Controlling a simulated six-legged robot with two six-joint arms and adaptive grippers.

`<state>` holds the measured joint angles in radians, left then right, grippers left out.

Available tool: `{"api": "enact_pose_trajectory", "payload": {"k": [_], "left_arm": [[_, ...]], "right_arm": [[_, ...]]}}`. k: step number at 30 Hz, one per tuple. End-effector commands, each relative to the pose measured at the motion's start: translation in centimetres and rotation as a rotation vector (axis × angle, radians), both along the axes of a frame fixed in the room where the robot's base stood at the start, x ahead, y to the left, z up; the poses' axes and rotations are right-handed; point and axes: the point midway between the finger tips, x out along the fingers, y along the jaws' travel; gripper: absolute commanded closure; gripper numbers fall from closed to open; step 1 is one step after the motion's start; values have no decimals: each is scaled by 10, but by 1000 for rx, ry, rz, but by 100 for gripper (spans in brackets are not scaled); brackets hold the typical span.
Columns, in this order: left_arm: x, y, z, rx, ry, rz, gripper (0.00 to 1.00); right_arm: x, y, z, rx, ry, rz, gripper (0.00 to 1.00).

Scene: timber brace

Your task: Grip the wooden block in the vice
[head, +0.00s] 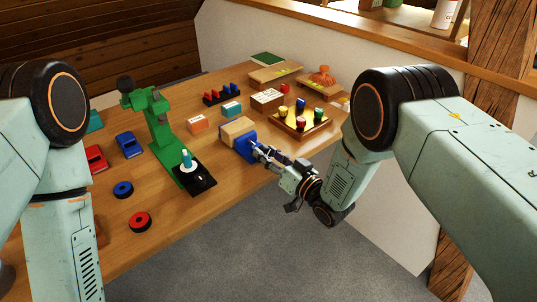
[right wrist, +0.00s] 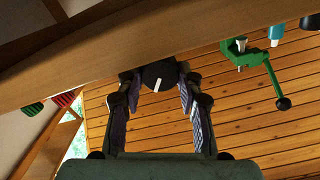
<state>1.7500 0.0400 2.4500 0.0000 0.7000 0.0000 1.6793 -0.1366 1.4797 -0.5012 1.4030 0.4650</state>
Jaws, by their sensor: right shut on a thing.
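The blue vice (head: 247,149) stands at the front edge of the wooden table. The pale wooden block (head: 235,128) sits at its jaws; I cannot tell whether both jaws press on it. My right gripper (head: 264,153) reaches in from the right at the front side of the vice. In the right wrist view, my right gripper (right wrist: 160,90) has its two fingers on either side of a dark round knob with a white mark (right wrist: 158,76), and is shut on it. My left arm shows at the left, but its gripper is out of view.
A green press (head: 160,128) on a black base stands left of the vice. A tray with coloured pegs (head: 300,122) is close on the right. Blue and red rings (head: 140,221) lie at the front left. Open floor lies before the table edge.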

Motion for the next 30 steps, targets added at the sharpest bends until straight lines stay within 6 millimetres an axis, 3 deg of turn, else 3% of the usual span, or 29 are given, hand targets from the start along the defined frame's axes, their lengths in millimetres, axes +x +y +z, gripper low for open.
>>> {"api": "enact_pose_trajectory", "payload": {"k": [10,11,18,30], "left_arm": [[0,0,0,0,0,0,60],[0,0,0,0,0,0,60],[0,0,0,0,0,0,60],[0,0,0,0,0,0,60]], "right_arm": [[1,-1,1,3,-1,-3,95],[1,-1,1,3,-1,-3,61],[0,-1,0,1,0,-3,41],[-5,-5,-1,0,3,-2,41]]}}
